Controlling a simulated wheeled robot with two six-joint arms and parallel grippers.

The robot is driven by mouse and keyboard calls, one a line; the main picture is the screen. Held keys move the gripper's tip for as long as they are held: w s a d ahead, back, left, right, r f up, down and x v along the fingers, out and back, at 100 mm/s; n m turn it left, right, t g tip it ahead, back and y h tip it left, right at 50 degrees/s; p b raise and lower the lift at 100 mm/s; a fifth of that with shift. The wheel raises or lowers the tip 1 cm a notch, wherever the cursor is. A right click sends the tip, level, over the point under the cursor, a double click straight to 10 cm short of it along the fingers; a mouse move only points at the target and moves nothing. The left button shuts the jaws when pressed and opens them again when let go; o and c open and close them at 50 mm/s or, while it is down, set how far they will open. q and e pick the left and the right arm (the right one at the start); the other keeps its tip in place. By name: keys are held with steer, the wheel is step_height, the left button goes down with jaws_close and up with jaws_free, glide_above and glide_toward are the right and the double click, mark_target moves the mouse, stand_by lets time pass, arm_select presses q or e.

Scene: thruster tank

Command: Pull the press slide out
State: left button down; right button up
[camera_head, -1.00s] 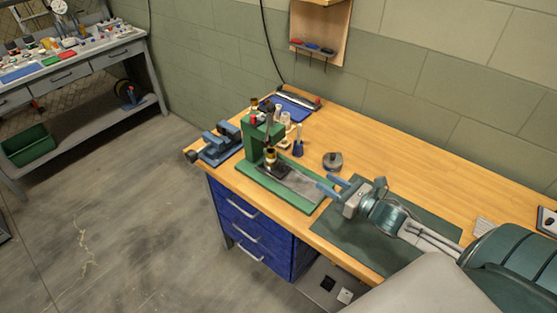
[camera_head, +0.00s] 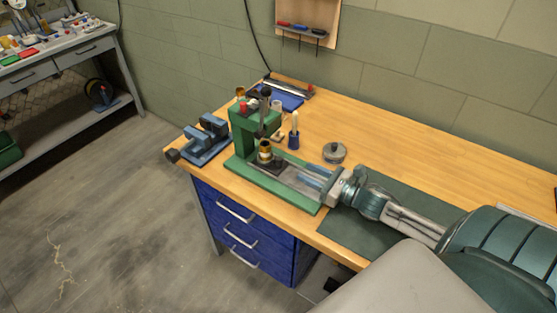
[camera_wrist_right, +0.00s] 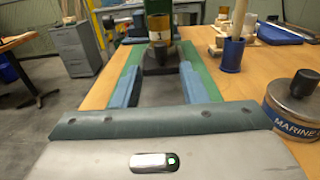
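The green press (camera_head: 241,130) stands near the left end of the wooden workbench. Its long green base holds a grey press slide (camera_head: 290,177), with a dark block carrying a brass-coloured cup (camera_head: 265,150) at the press end. In the right wrist view the slide (camera_wrist_right: 158,92) lies between my fingers, and the brass cup (camera_wrist_right: 160,50) stands ahead of them. My right gripper (camera_head: 308,174) is low over the outer end of the slide, its blue fingers apart, pointing at the block. In the right wrist view my gripper (camera_wrist_right: 158,72) holds nothing. My left gripper is out of view.
A round lidded tin (camera_head: 334,153) sits behind my right gripper; it is close on the right in the wrist view (camera_wrist_right: 295,103). A blue holder (camera_head: 294,138) stands beside the press. A blue vise (camera_head: 206,142) is at the bench's left end. A dark green mat (camera_head: 350,228) lies under my arm.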

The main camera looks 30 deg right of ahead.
mark_target(280, 158)
steer(key=shift+b+x, duration=0.3)
steer(key=shift+x, duration=0.45)
steer(key=shift+w+a+r+p, duration=0.1)
steer(key=shift+w+r+p, duration=0.15)
steer(key=shift+w, duration=0.2)
steer(key=shift+w+a+f+p, duration=0.1)
steer(key=shift+w+a+p, duration=0.2)
steer(key=shift+w, duration=0.35)
steer(key=shift+w+a+p, duration=0.3)
steer(key=shift+w+p, duration=0.15)
steer(key=shift+w, duration=0.15)
steer(key=p+x, duration=0.2)
steer(key=x, duration=0.2)
steer(key=shift+w+p, duration=0.25)
steer(key=shift+p, duration=0.15)
steer(key=shift+w+a, duration=0.3)
steer(key=shift+w, duration=0.25)
steer(key=shift+f, duration=0.1)
steer(key=shift+c, duration=0.5)
jaws_close()
